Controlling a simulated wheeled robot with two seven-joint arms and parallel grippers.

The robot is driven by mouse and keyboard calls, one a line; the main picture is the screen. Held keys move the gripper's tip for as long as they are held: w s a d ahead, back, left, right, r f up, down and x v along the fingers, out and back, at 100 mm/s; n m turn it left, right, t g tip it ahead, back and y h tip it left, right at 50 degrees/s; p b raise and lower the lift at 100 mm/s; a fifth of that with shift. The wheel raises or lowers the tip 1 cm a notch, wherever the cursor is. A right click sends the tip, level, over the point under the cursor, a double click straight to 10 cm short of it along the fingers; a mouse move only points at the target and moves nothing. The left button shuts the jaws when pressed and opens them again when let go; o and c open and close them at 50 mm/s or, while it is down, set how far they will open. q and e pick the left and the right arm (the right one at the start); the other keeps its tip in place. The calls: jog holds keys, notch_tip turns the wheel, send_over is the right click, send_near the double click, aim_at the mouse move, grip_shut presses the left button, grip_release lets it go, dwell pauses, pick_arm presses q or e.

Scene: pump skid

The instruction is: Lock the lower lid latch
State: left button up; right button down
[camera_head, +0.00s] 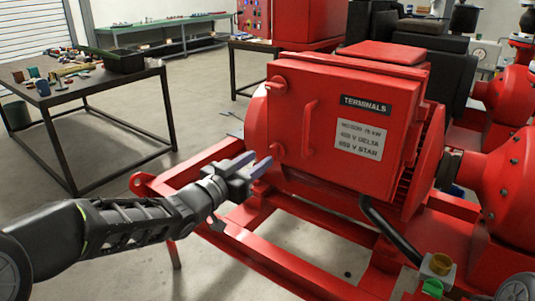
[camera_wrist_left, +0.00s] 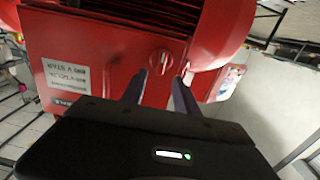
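The red terminal box (camera_head: 330,125) has a closed lid with a vertical handle (camera_head: 310,128) and a "TERMINALS" plate. The lower lid latch (camera_head: 278,150) is a red knob at the lid's lower left; its bar looks roughly upright. The upper latch (camera_head: 276,86) has its bar lying more sideways. My left gripper (camera_head: 262,157) is open and empty, its fingertips just left of the lower latch. The left wrist view is upside down; there the latch (camera_wrist_left: 160,62) lies ahead, between the fingertips (camera_wrist_left: 160,76). Contact is not visible. My right gripper is out of view.
The red skid frame (camera_head: 285,262) runs below the box, with a black cable (camera_head: 390,232) at its right. A dark table (camera_head: 150,72) with small parts and a black tray (camera_head: 122,60) stands at the left. Floor between table and skid is mostly clear.

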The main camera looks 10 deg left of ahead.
aim_at(271, 151)
pick_arm(q)
jog(key=x, duration=0.5)
grip_shut()
dwell(0.3)
